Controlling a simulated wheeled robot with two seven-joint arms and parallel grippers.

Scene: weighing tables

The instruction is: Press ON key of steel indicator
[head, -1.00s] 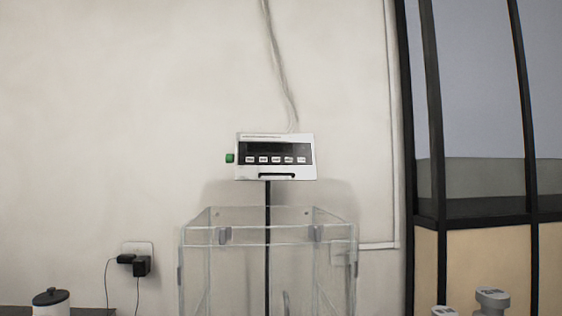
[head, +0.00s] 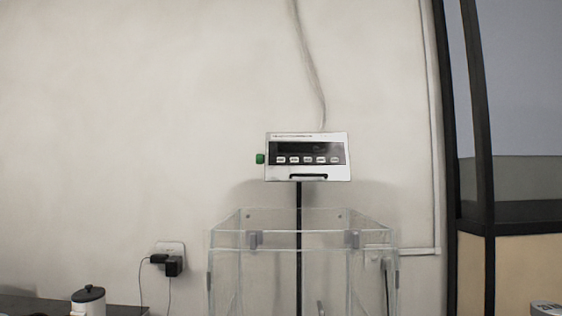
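The steel indicator (head: 307,170) is a pale box on a thin dark post (head: 299,225), in the middle of the head view. Its front has a dark display (head: 306,148), which looks unlit, and a row of several small light keys (head: 307,160) below it. The key labels are too small to read. A green knob or button (head: 260,158) sticks out from its left side. Neither of my grippers shows in this view.
A clear box enclosure (head: 227,265) stands below the indicator. A wall socket with black plugs (head: 172,262) is to its left. A white lidded jar (head: 88,300) is at the lower left on a dark surface. A dark-framed window (head: 474,110) is at the right.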

